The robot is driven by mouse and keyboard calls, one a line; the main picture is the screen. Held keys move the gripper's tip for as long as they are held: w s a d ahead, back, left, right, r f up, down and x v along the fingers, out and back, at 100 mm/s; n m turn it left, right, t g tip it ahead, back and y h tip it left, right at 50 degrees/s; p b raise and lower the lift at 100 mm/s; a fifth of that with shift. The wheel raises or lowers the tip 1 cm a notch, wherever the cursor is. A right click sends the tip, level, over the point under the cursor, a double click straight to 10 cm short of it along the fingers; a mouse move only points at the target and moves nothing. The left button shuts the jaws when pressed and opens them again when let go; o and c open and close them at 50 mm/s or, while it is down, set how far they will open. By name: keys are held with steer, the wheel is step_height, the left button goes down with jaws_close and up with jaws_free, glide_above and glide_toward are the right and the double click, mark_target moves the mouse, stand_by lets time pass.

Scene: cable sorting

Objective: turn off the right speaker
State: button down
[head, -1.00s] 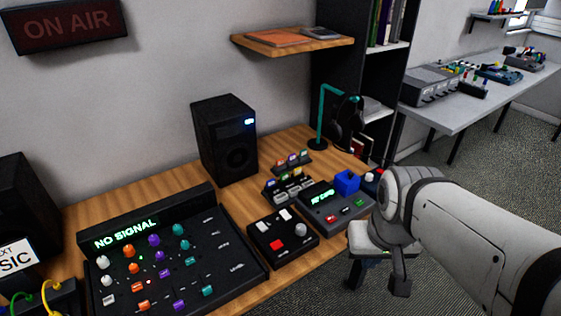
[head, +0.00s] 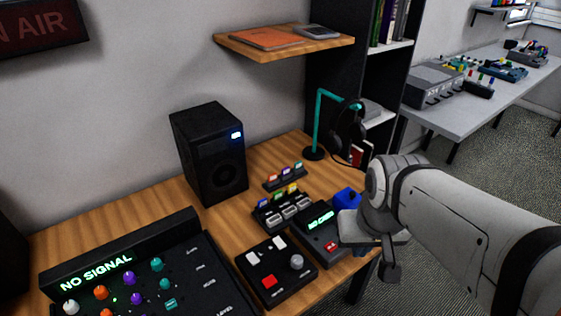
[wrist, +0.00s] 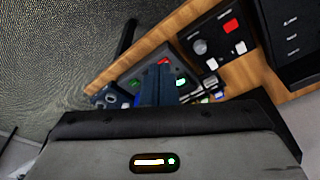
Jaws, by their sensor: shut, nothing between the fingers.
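The right speaker (head: 208,155) is a black box standing upright at the back of the wooden desk, against the wall. A small blue-white light (head: 236,136) glows at the upper right of its front. My gripper (wrist: 158,75) shows in the wrist view with its dark fingers together and empty. It hangs above the desk's right end, well to the right of the speaker and apart from it. In the head view my arm's end hides the fingers. The speaker is not clearly seen in the wrist view.
A mixer (head: 150,275) reading "NO SIGNAL", a black button box (head: 277,270), a device with a green display (head: 318,232) and card holders (head: 283,210) crowd the desk. A headphone stand (head: 319,120) is behind my arm. A shelf (head: 285,52) overhangs the back.

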steer(key=n+g+b, duration=0.1)
steer(key=n+b, duration=0.1)
steer(key=n, duration=2.3)
glide_above(278, 239)
steer(key=s+d, duration=0.1)
steer(key=s, duration=0.1)
step_height(278, 239, down, 7)
steer(key=shift+w+f+y, duration=0.2)
steer(key=shift+y, duration=0.2)
steer(key=f, duration=0.4)
steer(key=w+f, duration=0.1)
steer(key=f, duration=0.4)
steer(key=a+f, duration=0.1)
steer(key=f, duration=0.4)
steer(key=shift+w+b, duration=0.2)
steer(key=shift+b, duration=0.1)
